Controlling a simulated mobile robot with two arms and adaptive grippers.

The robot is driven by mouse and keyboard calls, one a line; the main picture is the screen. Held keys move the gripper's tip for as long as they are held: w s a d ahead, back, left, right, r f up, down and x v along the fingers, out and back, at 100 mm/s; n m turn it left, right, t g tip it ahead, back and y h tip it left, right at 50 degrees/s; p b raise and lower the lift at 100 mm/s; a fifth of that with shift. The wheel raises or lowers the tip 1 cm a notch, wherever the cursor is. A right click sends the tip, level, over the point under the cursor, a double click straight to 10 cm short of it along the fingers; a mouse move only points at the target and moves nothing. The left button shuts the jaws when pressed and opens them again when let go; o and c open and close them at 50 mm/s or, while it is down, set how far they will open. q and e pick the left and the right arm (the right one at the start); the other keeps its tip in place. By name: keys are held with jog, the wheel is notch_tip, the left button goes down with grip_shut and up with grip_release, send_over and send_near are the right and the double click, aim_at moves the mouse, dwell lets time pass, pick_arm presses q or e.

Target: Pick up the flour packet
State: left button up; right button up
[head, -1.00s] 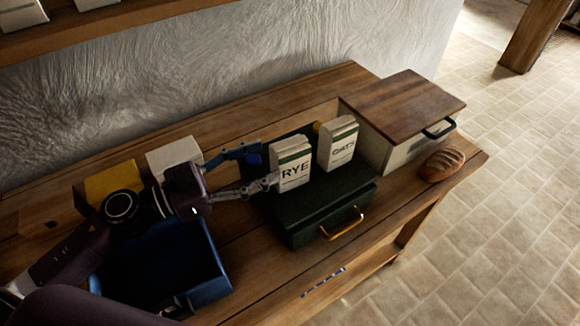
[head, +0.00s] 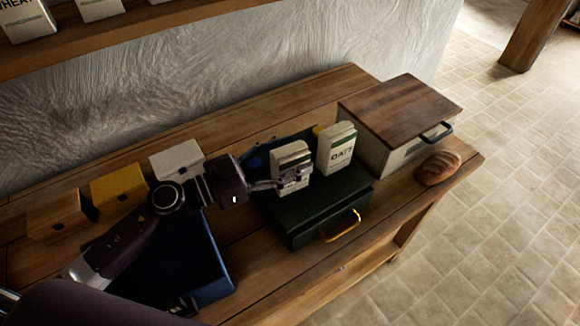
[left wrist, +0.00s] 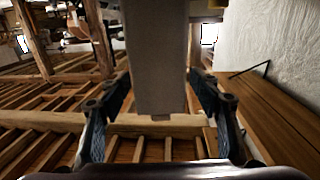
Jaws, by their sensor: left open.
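A pale flour packet (head: 290,153), lettered RYE in the earlier head view, stands upright on the dark green box (head: 300,218). My left gripper (head: 283,171) is at this packet, one finger across its near face and the other mostly hidden behind it. In the left wrist view the packet (left wrist: 160,60) fills the space between the two spread fingers (left wrist: 160,118), with narrow gaps on each side. The gripper is open. A second packet lettered OATS (head: 337,149) stands just right of it on the same box. My right gripper is out of view.
A wood-lidded box (head: 400,117) and a bread loaf (head: 438,167) are at the right. A blue bin (head: 215,289), a yellow box (head: 119,187) and a white box (head: 177,159) are at the left. A shelf (head: 140,31) with packets is above.

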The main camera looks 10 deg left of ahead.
pick_arm(q)
jog(key=c, duration=1.5)
jog(key=shift+r, duration=0.1)
grip_shut()
jog(key=shift+r, duration=0.1)
